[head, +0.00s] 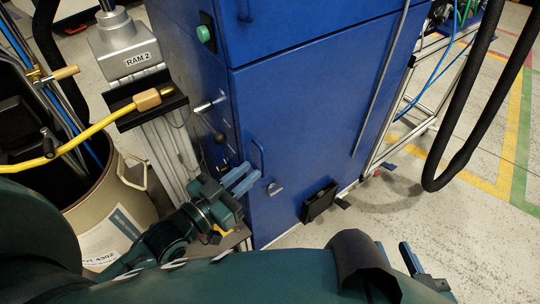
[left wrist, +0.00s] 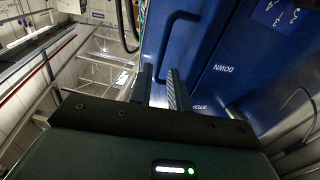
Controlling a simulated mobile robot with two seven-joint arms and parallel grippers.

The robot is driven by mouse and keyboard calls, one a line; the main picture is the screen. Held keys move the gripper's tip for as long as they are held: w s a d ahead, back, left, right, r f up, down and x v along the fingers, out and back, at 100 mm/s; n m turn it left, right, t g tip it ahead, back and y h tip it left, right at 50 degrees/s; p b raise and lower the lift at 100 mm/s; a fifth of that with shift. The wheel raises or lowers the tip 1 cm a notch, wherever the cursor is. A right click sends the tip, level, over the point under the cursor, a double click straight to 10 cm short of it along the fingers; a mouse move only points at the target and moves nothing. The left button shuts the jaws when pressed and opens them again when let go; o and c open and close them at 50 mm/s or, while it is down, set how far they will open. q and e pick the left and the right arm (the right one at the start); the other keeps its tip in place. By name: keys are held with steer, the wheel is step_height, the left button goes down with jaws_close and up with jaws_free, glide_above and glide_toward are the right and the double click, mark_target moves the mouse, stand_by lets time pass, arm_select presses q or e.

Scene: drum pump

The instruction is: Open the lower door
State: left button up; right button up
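The lower door (head: 310,125) is the large blue front panel of the cabinet, and it looks shut. A blue bar handle (head: 262,158) stands near its left edge, with a small metal latch (head: 274,188) below it. My left gripper (head: 245,178) is open and empty, its fingers pointing at the handle from the lower left. In the left wrist view, the handle (left wrist: 168,45) is beyond the open fingers, apart from them. My right gripper (head: 396,250) is at the bottom right, far from the handle; its two fingertips look apart with nothing between them.
A beige drum (head: 110,205) with a yellow hose (head: 85,135) stands left of the cabinet. A metal post labelled RAM 2 (head: 140,60) is between them. A black box-like pedal (head: 320,201) sits at the cabinet's foot. The floor to the right is open, under a hanging black hose (head: 470,130).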

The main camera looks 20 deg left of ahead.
mark_target(262, 162)
arm_select(q)
steer(key=x, duration=0.7)
steer(key=shift+w+d, duration=0.1)
steer(key=shift+w, duration=0.1)
steer(key=shift+c, duration=0.4)
jaws_close()
